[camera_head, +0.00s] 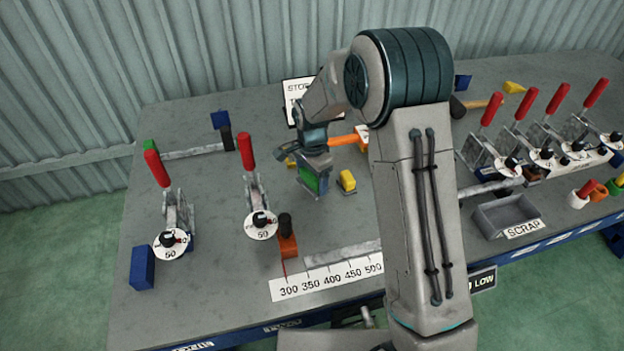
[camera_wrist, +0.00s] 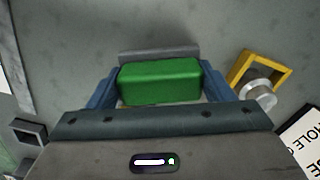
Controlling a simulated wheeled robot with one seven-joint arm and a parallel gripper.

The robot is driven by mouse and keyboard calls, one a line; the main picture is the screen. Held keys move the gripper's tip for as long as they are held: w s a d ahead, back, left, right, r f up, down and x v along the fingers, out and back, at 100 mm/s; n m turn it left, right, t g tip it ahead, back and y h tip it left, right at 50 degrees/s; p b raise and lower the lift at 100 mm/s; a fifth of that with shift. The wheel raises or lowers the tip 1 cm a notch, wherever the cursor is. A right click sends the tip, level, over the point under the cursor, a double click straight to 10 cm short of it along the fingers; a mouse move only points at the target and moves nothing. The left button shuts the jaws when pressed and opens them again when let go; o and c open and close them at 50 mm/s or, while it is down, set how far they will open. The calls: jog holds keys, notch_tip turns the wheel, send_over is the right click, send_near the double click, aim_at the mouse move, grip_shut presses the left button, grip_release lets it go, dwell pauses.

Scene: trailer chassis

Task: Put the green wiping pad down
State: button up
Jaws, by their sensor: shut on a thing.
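The green wiping pad (camera_wrist: 160,82) is a green block with a grey strip along its far side in the wrist view. My gripper (camera_wrist: 160,88) is shut on it, with one blue finger at each end of the block. In the head view my gripper (camera_head: 314,176) points down over the middle of the grey table (camera_head: 210,245), and the pad's green face (camera_head: 310,180) shows between the fingers. I cannot tell whether the pad touches the table or is a little above it.
Clamps with red handles (camera_head: 247,152) stand at left and right. A number scale (camera_head: 327,279) lies in front, and a scrap tray (camera_head: 505,213) is at right.

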jog(key=shift+f, duration=0.95)
jog(key=shift+f, duration=0.2)
jog(key=o, duration=1.1)
